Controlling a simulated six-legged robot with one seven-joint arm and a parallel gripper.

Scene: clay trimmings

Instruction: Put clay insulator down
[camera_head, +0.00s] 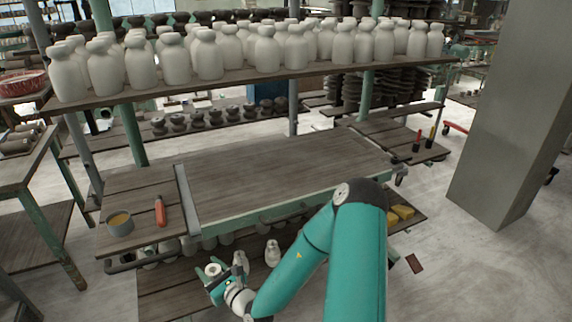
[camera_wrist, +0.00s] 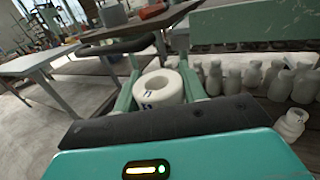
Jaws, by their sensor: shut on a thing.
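My gripper (camera_head: 211,268) is at the lower shelf's left part in the head view, with my green arm reaching down to it. In the wrist view my gripper (camera_wrist: 159,64) has its two green fingers on either side of a white clay insulator (camera_wrist: 158,88). The insulator is round with a hole in its top and small dark marks on its side. It also shows as a small pale shape in the head view (camera_head: 212,269). Whether its underside touches the shelf (camera_head: 180,300) cannot be told.
Another white insulator (camera_head: 272,253) stands right of my gripper on the lower shelf; it shows in the wrist view (camera_wrist: 290,123). Several pale pieces (camera_wrist: 250,77) stand in a row behind. The tabletop (camera_head: 280,175) above is mostly clear. A pot (camera_head: 120,224) and orange-handled tool (camera_head: 160,211) lie at left.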

